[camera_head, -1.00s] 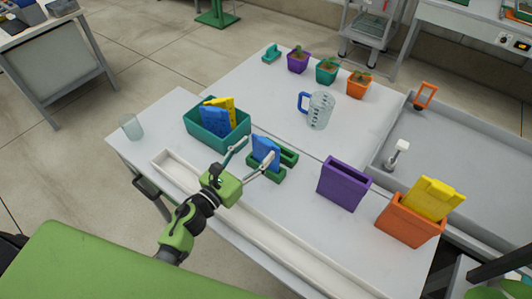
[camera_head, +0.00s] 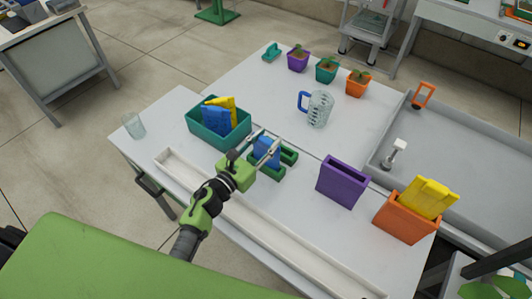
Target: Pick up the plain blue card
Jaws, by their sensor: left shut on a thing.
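A blue card (camera_head: 266,151) stands upright in a green slotted holder (camera_head: 288,157) in the middle of the table. My left gripper (camera_head: 264,147) is shut on this card, with a finger on either side of it. Whether the card is plain is too small to tell. Another blue card (camera_head: 215,121) stands with a yellow card (camera_head: 229,106) in a teal bin (camera_head: 203,132) to the left. My right gripper is not in view.
A purple holder (camera_head: 343,182) and an orange holder (camera_head: 404,218) with a yellow card (camera_head: 428,197) stand to the right. A measuring jug (camera_head: 319,109) stands behind. A clear cup (camera_head: 134,126) is near the left edge. A long white trough (camera_head: 262,229) runs along the front.

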